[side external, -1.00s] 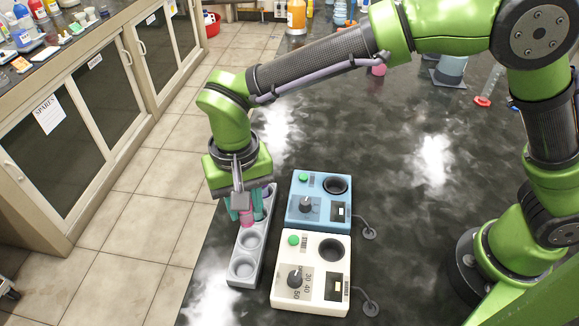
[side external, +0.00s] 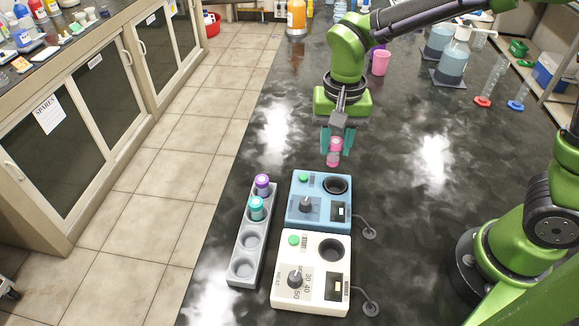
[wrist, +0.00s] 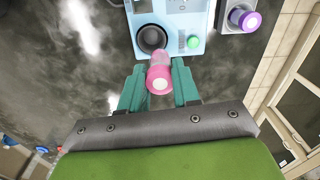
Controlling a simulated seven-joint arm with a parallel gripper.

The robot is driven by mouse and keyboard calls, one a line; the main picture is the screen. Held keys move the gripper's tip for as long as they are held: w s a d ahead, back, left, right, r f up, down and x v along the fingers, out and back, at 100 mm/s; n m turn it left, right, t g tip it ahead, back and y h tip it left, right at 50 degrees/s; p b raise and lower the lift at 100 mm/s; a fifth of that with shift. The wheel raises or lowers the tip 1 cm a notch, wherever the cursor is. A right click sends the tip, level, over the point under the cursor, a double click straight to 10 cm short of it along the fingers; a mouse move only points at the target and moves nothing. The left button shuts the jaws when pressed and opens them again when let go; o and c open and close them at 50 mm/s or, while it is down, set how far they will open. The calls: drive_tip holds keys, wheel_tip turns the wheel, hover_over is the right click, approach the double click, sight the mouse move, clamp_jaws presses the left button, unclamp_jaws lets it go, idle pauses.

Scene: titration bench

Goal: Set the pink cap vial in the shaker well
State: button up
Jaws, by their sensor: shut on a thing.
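The pink cap vial (side external: 334,153) is held upright between the teal fingers of my gripper (side external: 337,143), in the air above and behind the blue shaker. In the wrist view the pink cap vial (wrist: 159,76) sits between the two shut fingers (wrist: 159,88). The blue shaker (side external: 305,215) has a dark round well (side external: 335,184) at its back right, which looks empty; the well (wrist: 152,38) shows just beyond the vial in the wrist view. A white shaker (side external: 283,289) stands in front of it with its own dark well (side external: 332,250), also empty-looking.
A grey rack (side external: 234,270) left of the shakers holds a purple cap vial (side external: 262,184) and a teal cap vial (side external: 256,208); its front holes are empty. A pink cup (side external: 380,63), bottles and cylinders stand at the back.

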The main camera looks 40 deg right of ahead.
drive_tip(key=shift+s+d+f, duration=0.35)
drive_tip(key=shift+s+f, duration=0.25)
drive_tip(key=shift+w+f, duration=0.1)
drive_tip(key=shift+f, duration=1.85)
drive_tip(key=shift+f, duration=1.7)
idle(0.3)
drive_tip(key=o, duration=1.3)
drive_tip(key=shift+r, duration=3)
